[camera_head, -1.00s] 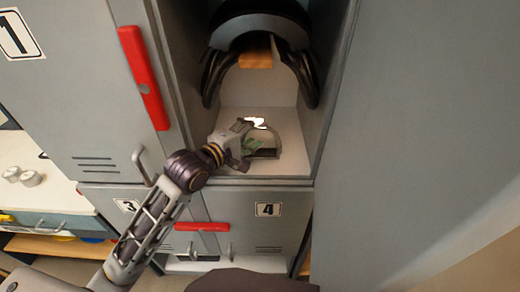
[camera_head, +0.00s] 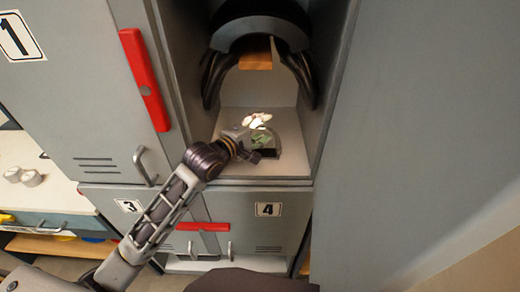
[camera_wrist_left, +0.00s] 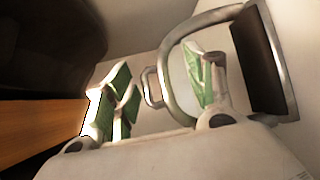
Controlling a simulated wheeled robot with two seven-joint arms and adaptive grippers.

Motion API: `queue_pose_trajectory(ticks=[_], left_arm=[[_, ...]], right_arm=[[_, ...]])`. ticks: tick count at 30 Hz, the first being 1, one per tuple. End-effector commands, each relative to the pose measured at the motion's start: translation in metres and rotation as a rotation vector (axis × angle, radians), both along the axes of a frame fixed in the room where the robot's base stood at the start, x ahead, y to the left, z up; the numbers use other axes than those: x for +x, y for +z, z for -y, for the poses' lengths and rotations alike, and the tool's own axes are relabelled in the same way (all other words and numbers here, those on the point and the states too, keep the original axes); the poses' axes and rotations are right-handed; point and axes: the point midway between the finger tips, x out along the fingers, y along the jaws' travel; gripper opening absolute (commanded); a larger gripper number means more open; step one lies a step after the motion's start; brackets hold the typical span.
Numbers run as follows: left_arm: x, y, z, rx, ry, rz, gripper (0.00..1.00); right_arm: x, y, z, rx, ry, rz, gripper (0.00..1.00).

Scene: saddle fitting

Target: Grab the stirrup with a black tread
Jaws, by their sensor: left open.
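The stirrup, a silver metal bow with a dark tread, lies on the floor of the open locker compartment; its dark tread (camera_head: 266,153) shows in the head view, partly hidden by my gripper. In the left wrist view the metal bow (camera_wrist_left: 172,50) curves across the middle and the dark tread (camera_wrist_left: 258,60) is at the right. My left gripper (camera_head: 260,132) is over the stirrup, open and empty. In the wrist view its green-padded fingers (camera_wrist_left: 155,75) stand apart, with the small strap eye seen between them. The right finger overlaps the bow's opening; whether it touches is unclear.
A black saddle (camera_head: 262,32) on a wooden support (camera_head: 255,60) hangs above the stirrup. Grey compartment walls stand close on both sides. Locker doors with red bars (camera_head: 145,80) are at the left and below. A counter (camera_head: 30,170) is at far left.

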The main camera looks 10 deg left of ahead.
Motion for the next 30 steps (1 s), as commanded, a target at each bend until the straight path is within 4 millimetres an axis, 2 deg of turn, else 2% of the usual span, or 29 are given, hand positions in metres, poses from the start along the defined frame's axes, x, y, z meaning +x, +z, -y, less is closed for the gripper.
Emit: queue_pose_trajectory(ticks=[10,18,30], left_arm=[[0.004,0.0,0.002,0.0,0.0,0.001,0.55],[0.004,0.0,0.002,0.0,0.0,0.001,0.54],[0.004,0.0,0.002,-0.001,-0.001,0.001,0.02]], right_arm=[[-0.021,-0.001,-0.013,0.014,-0.003,-0.022,0.0],[-0.017,-0.001,-0.017,0.018,-0.004,-0.019,0.0],[0.0,0.0,-0.007,0.007,-0.001,-0.001,0.0]])
